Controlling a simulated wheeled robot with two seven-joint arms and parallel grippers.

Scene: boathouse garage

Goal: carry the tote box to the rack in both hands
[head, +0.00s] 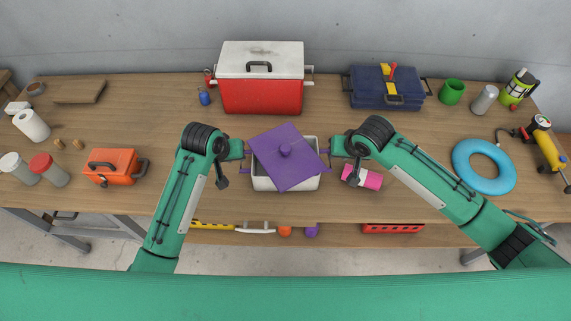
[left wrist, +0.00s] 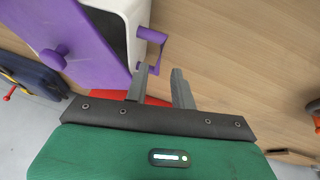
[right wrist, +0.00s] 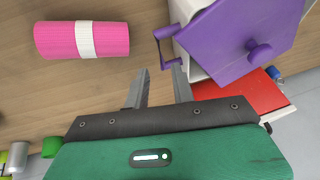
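The tote box (head: 262,184) is white with purple side handles and stands on the wooden bench. A purple lid (head: 272,150) with a round knob lies askew across it, leaving part of the opening uncovered. My left gripper (head: 243,153) is open beside the left handle; in the left wrist view that handle (left wrist: 152,36) lies just ahead of the parted fingertips. My right gripper (head: 334,152) is open beside the right handle; in the right wrist view that handle (right wrist: 164,48) is just beyond the fingertips. Neither gripper is visibly clamped on a handle. I cannot make out a rack.
A red cooler (head: 262,98) stands behind the box. A pink roll (head: 368,178) lies close by my right gripper. An orange case (head: 115,160) is on the left; a blue ring (head: 468,183) and a navy toolbox (head: 365,96) are on the right. A lower shelf holds several items.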

